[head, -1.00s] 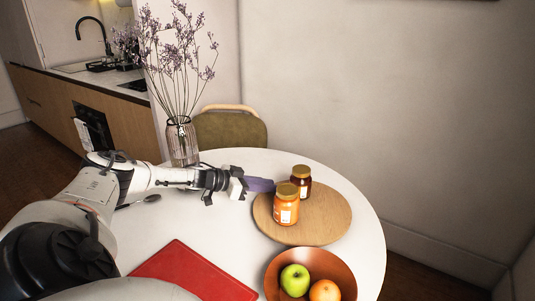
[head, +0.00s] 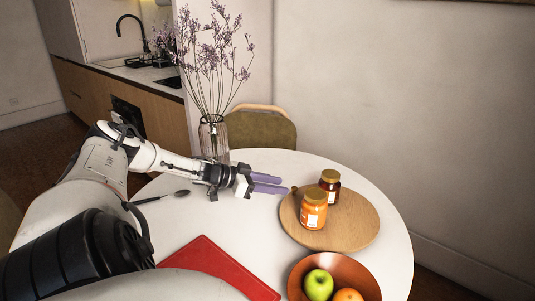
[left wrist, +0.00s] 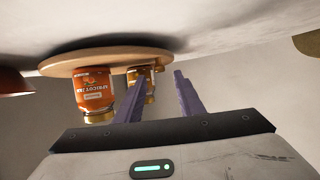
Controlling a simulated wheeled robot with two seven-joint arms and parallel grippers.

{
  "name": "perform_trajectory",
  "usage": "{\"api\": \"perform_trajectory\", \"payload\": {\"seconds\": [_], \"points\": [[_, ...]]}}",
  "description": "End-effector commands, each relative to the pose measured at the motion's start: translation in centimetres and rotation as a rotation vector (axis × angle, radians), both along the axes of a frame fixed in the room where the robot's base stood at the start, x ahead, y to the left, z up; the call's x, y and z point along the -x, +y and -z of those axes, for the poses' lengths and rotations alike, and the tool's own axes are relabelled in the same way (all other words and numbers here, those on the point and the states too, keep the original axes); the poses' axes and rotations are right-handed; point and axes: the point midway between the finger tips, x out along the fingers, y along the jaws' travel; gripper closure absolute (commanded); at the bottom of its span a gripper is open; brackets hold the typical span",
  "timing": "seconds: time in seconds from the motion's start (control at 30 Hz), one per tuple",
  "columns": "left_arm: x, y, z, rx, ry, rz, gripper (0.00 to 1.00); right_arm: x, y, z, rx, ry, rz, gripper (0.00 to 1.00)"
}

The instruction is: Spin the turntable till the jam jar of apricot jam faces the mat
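A round wooden turntable (head: 355,232) stands on the white table, and its edge shows in the upside-down left wrist view (left wrist: 60,66). On it is an orange jar with a gold lid (head: 313,211); its label reads apricot in the left wrist view (left wrist: 95,90). A darker jar (head: 330,183) stands behind it, partly covered by a finger in the wrist view. The red mat (head: 222,272) lies at the front. My left gripper (head: 286,184) has its purple fingers apart, empty, at the turntable's left rim, by a small brown knob (head: 294,189). Contact is unclear. My right gripper is out of view.
A bowl (head: 367,278) with a green apple and an orange fruit stands in front of the turntable. A glass vase (head: 213,140) of dried flowers stands at the back, near a chair (head: 262,130). A spoon (head: 163,197) lies left, under my arm.

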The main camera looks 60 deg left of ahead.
Motion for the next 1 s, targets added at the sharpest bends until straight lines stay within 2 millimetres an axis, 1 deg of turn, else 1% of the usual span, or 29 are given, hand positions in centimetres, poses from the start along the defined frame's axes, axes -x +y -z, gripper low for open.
{"api": "perform_trajectory", "payload": {"seconds": [0.03, 0.1, 0.2, 0.3, 1.0], "points": [[0.8, 0.2, -0.3, -0.001, 0.005, 0.000, 0.65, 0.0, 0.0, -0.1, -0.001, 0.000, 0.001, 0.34], [1.7, 0.4, -0.7, -0.001, 0.005, 0.001, 0.65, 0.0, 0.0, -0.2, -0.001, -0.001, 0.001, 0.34], [2.5, 0.5, -1.1, 0.001, 0.002, 0.001, 0.65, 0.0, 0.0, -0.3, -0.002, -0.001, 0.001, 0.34], [2.9, 0.6, -1.3, 0.000, 0.000, 0.000, 0.65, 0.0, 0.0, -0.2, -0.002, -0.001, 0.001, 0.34], [2.9, 0.6, -1.3, 0.000, -0.001, 0.000, 0.65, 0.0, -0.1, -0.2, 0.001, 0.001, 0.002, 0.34]]}}
